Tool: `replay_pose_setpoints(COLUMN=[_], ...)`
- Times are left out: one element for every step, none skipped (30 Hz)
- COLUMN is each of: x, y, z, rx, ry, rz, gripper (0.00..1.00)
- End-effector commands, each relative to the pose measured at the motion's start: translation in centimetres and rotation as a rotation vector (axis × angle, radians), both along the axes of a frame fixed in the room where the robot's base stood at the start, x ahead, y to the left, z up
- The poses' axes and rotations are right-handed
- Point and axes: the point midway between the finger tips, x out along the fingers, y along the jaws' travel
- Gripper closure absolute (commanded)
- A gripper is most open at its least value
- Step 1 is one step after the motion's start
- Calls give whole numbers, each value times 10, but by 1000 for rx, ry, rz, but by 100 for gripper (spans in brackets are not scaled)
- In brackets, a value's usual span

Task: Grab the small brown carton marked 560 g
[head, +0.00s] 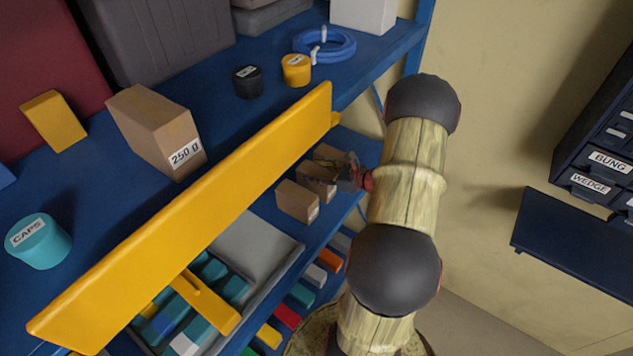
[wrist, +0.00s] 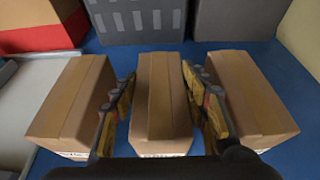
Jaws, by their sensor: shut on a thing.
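Three small brown cartons stand side by side on the lower blue shelf in the wrist view: a left carton (wrist: 72,105), a middle carton (wrist: 161,105) and a right carton (wrist: 250,100). My gripper (wrist: 160,85) is shut on the middle carton, one finger on each side, in the gaps between neighbours. The labels on their near faces are too cut off to read, so I cannot tell which says 560 g. In the head view my gripper (head: 346,176) reaches in among these cartons (head: 297,201), partly hiding them. The middle carton appears to rest on the shelf.
A yellow board (head: 200,220) fronts the upper shelf, just above the cartons. That shelf holds a 250 g carton (head: 157,130) and a teal CAPS tub (head: 38,241). A grey tray (wrist: 28,95) lies left of the cartons, and dark bins (wrist: 140,20) stand behind them.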

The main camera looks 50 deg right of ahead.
Motion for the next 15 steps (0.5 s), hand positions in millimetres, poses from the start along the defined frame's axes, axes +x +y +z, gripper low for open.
replay_pose_setpoints(x=[0,0,0,0,0,0,0,0,0,0,0,0,0,0,0], y=[0,0,0,0,0,0,0,0,0,0,-1,-1,-1,-1,-1], z=[0,0,0,0,0,0,0,0,0,0,1,1,1,1,1], rx=[0,0,0,0,0,0,0,0,0,0,-1,-1,-1,-1,-1], ry=[0,0,0,0,0,0,0,0,0,0,-2,-2,-2,-2,-2], rz=[0,0,0,0,0,0,0,0,0,0,-1,-1,-1,-1,-1], gripper=[84,86,88,90,92,94,96,98,100,100,100,100,100,100,100])
